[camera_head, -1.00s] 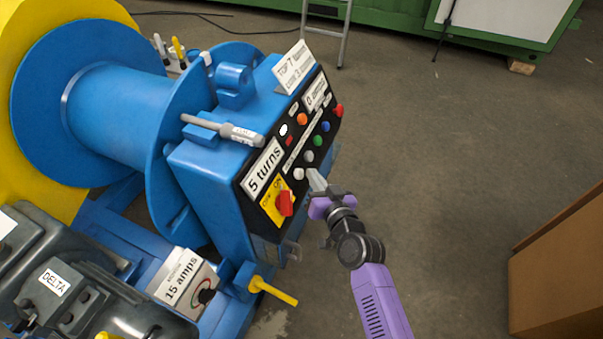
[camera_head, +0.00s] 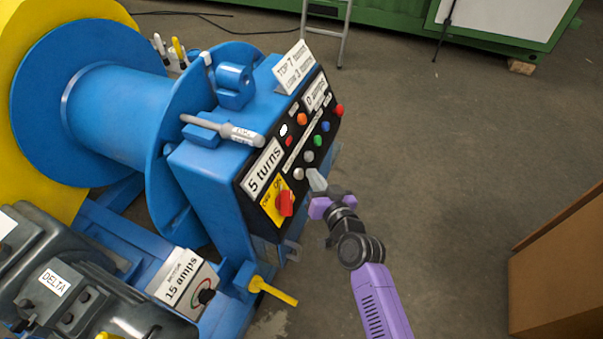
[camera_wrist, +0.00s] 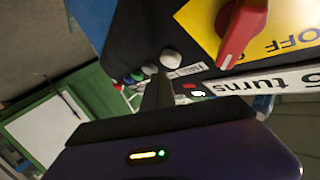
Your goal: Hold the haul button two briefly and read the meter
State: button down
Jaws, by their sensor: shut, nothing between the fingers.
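The blue control box has a sloped black panel (camera_head: 247,201) with a row of buttons: two pale grey ones, a green one (camera_head: 317,140), a blue one and a red one. The lower grey button (camera_head: 298,174) and upper grey button (camera_head: 309,157) also show in the wrist view, the nearer one large (camera_wrist: 172,59). Their labels are too small to read, so I cannot tell which is haul two. The meter (camera_head: 316,95) at the panel's top reads 0 amps. My gripper (camera_head: 312,175) is shut and empty, its tips close to the grey buttons; contact is unclear. The fingers (camera_wrist: 158,93) also show in the wrist view.
A red rotary switch (camera_head: 285,203) on a yellow plate and a 5 turns display (camera_head: 264,167) sit beside the buttons. A card marked 15 amps (camera_head: 182,283) stands lower left. A yellow handle (camera_head: 275,291) juts out below the panel. Floor to the right is open.

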jog(key=shift+a, duration=0.1)
dwell(0.7)
jog(key=shift+w+a+f, duration=0.15)
jog(key=shift+a+f, duration=0.05)
jog(key=shift+a, duration=0.05)
jog(key=shift+w+a+f, duration=0.1)
jog(key=shift+a+f, duration=0.15)
jog(key=shift+a, duration=0.25)
dwell(2.4)
jog(key=shift+d, duration=0.1)
dwell(0.7)
jog(key=shift+s+d+r+b, duration=0.15)
jog(key=shift+d+r, duration=0.1)
jog(key=shift+d, duration=0.15)
jog(key=shift+s+d+r+b, duration=0.1)
jog(key=shift+d+r+b, duration=0.1)
jog(key=shift+d, duration=0.15)
jog(key=shift+d, duration=0.1)
jog(key=d, duration=0.1)
jog(key=s+d+r, duration=0.1)
jog(key=d+r+b, duration=0.1)
jog(key=d, duration=0.1)
jog(key=shift+s+r, duration=0.1)
jog(key=shift+s, duration=0.15)
dwell(0.4)
